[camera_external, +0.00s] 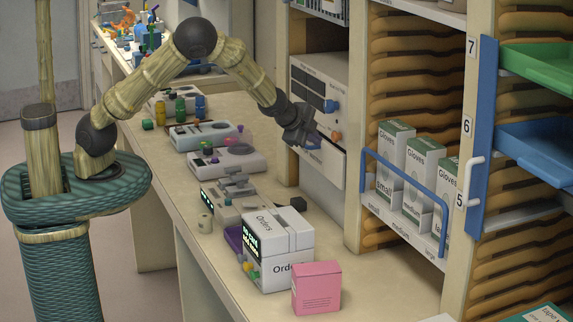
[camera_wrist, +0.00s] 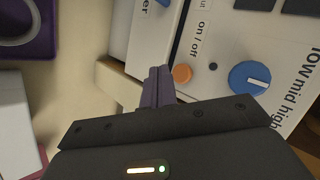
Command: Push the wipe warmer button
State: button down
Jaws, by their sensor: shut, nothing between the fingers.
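In the wrist view a white panel (camera_wrist: 215,50) carries an orange round button (camera_wrist: 181,73) beside the words "on / off". A blue knob (camera_wrist: 249,78) by "low mid high" sits right of it. I cannot read the name "wipe warmer" on it. My gripper (camera_wrist: 160,72) is shut and empty, its purple fingertips just left of the orange button in the picture. I cannot tell whether they touch the panel. In the external view my gripper (camera_external: 316,143) is at the front of the white cabinet unit (camera_external: 320,75), which has a blue knob (camera_external: 331,106).
The counter (camera_external: 360,285) below holds several devices, a white "Orders" box (camera_external: 290,262) and a pink box (camera_external: 316,287). Glove boxes (camera_external: 393,160) stand on a shelf behind a blue rail (camera_external: 405,172) at the right. A purple object (camera_wrist: 35,45) shows at the wrist view's left.

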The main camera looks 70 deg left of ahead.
jog(key=shift+s, duration=1.05)
dwell(0.8)
